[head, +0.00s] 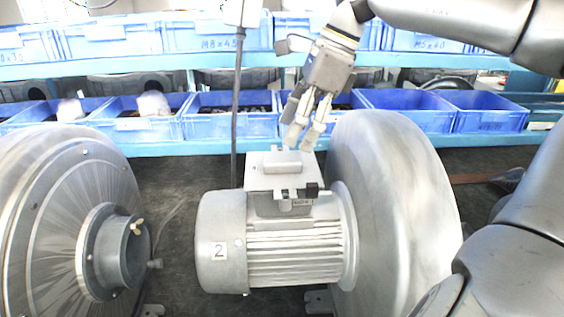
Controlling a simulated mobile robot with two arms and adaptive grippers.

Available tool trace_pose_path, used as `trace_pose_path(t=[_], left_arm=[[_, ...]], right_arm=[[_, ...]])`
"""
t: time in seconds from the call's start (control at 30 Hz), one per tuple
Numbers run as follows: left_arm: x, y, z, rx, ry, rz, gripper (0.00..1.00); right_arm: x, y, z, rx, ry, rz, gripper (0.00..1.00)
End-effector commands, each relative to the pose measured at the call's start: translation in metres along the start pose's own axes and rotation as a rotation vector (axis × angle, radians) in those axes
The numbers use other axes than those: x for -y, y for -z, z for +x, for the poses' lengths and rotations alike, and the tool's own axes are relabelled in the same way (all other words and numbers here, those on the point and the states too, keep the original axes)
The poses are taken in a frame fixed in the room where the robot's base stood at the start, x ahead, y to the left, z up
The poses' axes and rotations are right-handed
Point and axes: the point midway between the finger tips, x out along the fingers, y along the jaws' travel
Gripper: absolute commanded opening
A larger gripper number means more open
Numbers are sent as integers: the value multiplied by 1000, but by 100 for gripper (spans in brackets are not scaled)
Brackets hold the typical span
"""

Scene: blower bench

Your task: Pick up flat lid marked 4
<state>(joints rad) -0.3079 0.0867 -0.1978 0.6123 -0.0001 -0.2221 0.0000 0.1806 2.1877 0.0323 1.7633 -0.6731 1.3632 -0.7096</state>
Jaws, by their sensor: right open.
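A flat grey lid (256,178) with a raised bar on it lies on top of the terminal box of the middle motor. I see no mark 4 on it. My right gripper (301,143) comes down from the upper right and hangs just above and behind the lid's far right edge. Its fingers are apart, with nothing visible between them. I cannot tell whether a fingertip touches the lid. My left gripper is not in view.
The motor (290,255), labelled 2, joins a large round blower housing (400,200) on the right. Another blower (55,225) stands at left. Blue bins (410,108) line shelves behind.

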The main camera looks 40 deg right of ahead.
Motion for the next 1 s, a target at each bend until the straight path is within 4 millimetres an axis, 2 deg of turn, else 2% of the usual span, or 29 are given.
trace_pose_path(t=[0.17,0.33,0.5,0.77,1.0], left_arm=[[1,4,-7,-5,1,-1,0],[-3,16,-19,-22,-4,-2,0],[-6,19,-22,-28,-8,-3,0],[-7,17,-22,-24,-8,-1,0],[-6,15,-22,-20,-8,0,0]], right_arm=[[-3,-2,11,-2,-2,0,66],[-9,-5,32,-2,-2,-1,66],[-8,-4,52,-2,-1,1,66],[-7,-4,55,0,1,0,66],[-7,-4,55,1,1,0,38]])
